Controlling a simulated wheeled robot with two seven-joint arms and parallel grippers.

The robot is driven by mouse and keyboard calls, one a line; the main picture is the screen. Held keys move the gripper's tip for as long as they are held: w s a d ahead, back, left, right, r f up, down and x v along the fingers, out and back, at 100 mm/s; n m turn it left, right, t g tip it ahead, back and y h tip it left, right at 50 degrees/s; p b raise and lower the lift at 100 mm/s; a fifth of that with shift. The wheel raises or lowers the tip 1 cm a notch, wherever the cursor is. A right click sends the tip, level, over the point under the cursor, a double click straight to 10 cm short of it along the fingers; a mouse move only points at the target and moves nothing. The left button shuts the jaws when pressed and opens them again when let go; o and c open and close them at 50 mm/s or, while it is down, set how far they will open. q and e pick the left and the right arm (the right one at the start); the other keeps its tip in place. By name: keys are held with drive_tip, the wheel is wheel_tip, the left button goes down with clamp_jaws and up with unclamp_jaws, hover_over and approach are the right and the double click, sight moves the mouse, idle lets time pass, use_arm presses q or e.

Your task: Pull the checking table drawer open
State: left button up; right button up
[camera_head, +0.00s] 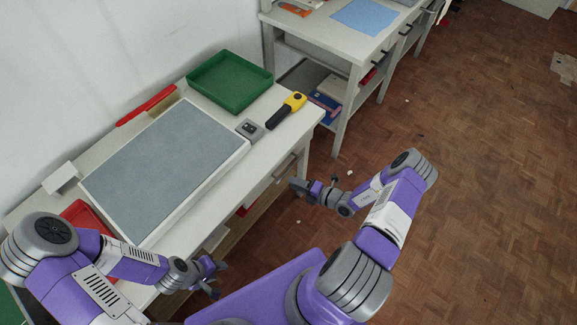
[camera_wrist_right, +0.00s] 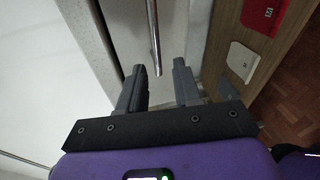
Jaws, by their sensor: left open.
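The checking table (camera_head: 60,183) runs along the wall at the left. Its drawer front (camera_head: 262,187) is under the tabletop's right end and looks flush with the table. A metal bar handle (camera_head: 286,166) is on it; the handle also shows in the right wrist view (camera_wrist_right: 154,38). My right gripper (camera_head: 295,185) is close in front of the drawer. In the right wrist view its two fingers (camera_wrist_right: 158,68) are apart, with the handle's near end between the fingertips, and a gap on each side. My left gripper (camera_head: 218,279) is open and empty by the table's front left.
On the tabletop are a grey mat (camera_head: 165,165), a green tray (camera_head: 230,82), a yellow-and-black tool (camera_head: 287,110) and a small grey device (camera_head: 249,130). Red and white items (camera_wrist_right: 264,14) lie on a lower wooden shelf. Another table (camera_head: 320,37) stands beyond. The floor at right is mostly clear.

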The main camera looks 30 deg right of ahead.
sight(288, 170)
drive_tip(key=w+m, duration=0.1)
drive_tip(key=w, duration=0.1)
drive_tip(key=w+h, duration=0.1)
drive_tip(key=w, duration=0.2)
drive_tip(key=w+f+m+t, duration=0.1)
drive_tip(key=w, duration=0.1)
drive_tip(key=shift+w+d+f+m+h+b, duration=0.1)
drive_tip(key=shift+w+d+m+h+b, duration=0.1)
drive_tip(key=shift+d+m+h+b, duration=0.1)
clamp_jaws()
